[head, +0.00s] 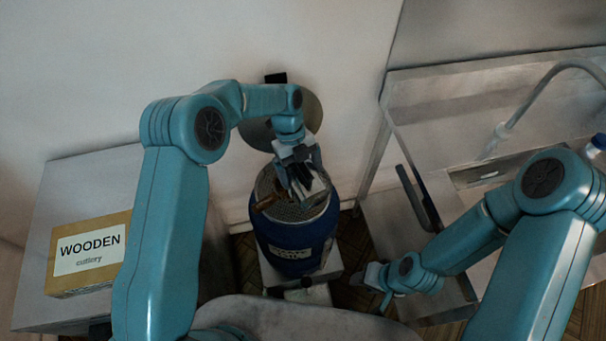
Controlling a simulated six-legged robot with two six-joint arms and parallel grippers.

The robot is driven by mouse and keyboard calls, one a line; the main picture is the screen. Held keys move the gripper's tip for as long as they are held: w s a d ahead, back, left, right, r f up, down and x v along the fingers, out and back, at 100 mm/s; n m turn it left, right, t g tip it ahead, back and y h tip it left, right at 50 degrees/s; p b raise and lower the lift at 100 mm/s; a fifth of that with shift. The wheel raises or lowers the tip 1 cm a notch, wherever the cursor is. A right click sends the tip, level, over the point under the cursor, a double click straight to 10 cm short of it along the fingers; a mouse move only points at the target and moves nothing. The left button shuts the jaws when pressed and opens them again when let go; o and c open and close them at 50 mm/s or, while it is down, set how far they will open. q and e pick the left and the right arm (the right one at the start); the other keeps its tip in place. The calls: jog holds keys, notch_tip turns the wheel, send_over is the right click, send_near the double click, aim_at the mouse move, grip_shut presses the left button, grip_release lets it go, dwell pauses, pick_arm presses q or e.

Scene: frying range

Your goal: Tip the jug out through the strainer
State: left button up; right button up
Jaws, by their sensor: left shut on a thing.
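A blue drum (287,240) with a dark, hard-to-read label stands at the centre. A round mesh strainer (290,209) lies across its top, with a brown handle at its left side. My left gripper (304,178) is over the drum, shut on a small grey metal vessel that looks like the jug (319,190). The jug looks tilted, close above the mesh; the gripper hides part of it, and I cannot tell whether anything flows out. My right gripper (372,280) is low, right of the drum and apart from it; its jaws are too small to read.
A box labelled "WOODEN cutlery" (88,255) sits on a grey cabinet (62,205) at left. A grey disc (309,113) stands behind the drum by the wall. A metal sink unit (440,78) with a hose-like tap (545,80) fills the right.

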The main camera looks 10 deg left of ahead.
pick_arm(q)
jog(key=shift+w+a+g+h+b, duration=0.45)
jog(key=shift+w+g+h+b, duration=0.05)
jog(key=shift+w+g+h, duration=0.1)
jog(key=shift+w+a+r+g+h+b, duration=0.1)
jog(key=shift+w+a+g+h+b, duration=0.2)
jog(key=shift+w+a+g+b, duration=0.25)
jog(key=shift+w+a+r+g+h+b, duration=0.25)
jog(key=shift+w+g+h+b, duration=0.35)
jog(key=shift+b, duration=1.5)
jog(key=shift+s, duration=0.15)
